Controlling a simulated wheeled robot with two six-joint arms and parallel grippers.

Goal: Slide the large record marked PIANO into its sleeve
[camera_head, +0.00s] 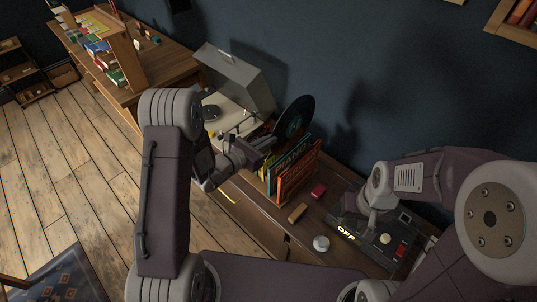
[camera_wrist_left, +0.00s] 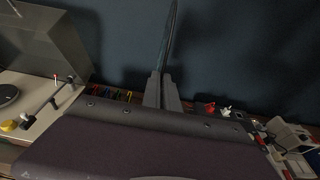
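A large dark record (camera_head: 294,117) with a teal label stands tilted above the sleeves in the head view. In the left wrist view the record (camera_wrist_left: 169,35) shows nearly edge-on between the fingertips. My left gripper (camera_head: 270,142) is shut on its lower left edge. Upright sleeves stand just below: a teal and yellow one (camera_head: 291,153) with large letters that seem to read PIANO, partly hidden, and an orange one (camera_head: 298,176) in front. The record's own marking is not readable. My right gripper (camera_head: 367,216) is low by the control box; its fingers are unclear.
A turntable (camera_head: 222,112) with a raised grey lid (camera_head: 236,75) stands left of the sleeves. A dark control box (camera_head: 400,240) lit OFF lies at the right. A red block (camera_head: 318,191), a brown block (camera_head: 297,213) and a white round object (camera_head: 321,243) lie in front.

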